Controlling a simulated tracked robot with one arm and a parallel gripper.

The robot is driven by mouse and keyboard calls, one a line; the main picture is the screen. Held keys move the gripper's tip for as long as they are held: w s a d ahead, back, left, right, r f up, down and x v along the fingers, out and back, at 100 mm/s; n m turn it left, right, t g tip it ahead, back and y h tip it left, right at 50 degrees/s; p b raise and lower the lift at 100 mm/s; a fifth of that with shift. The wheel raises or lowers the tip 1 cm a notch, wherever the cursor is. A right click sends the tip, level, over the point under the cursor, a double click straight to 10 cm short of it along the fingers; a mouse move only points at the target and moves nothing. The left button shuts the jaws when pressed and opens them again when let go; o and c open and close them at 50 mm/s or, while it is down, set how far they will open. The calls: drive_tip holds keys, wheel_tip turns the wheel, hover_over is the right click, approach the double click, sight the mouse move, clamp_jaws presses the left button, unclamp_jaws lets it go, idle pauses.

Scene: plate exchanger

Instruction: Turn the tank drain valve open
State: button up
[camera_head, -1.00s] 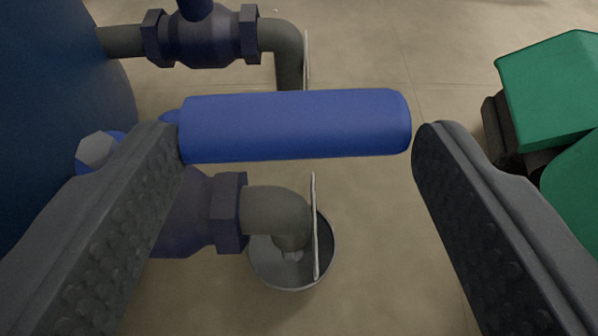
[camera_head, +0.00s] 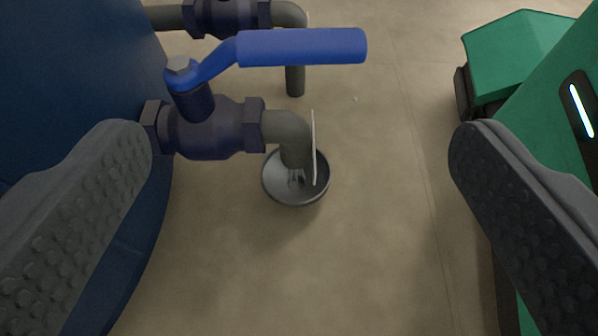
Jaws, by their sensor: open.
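The tank drain valve (camera_head: 210,128) has a blue lever handle (camera_head: 302,46) that points right, in line with the pipe. The handle is joined to the valve stem by a bolt at its left end. My gripper (camera_head: 305,145) is open and empty. Its two dark studded fingers are wide apart at the left and right. In the picture the handle lies above the fingertips, and neither finger touches it. The valve's grey elbow outlet (camera_head: 289,132) bends down over a round metal bowl (camera_head: 296,178) on the floor.
The dark blue tank (camera_head: 75,70) fills the left side, close to my left finger. A second valve (camera_head: 228,15) with its own outlet pipe is at the top. A green machine (camera_head: 530,60) with a lit strip stands at the right. Bare floor (camera_head: 380,230) lies between.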

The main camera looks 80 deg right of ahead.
drive_tip(key=shift+p+v, duration=0.3)
drive_tip(key=shift+v, duration=2.45)
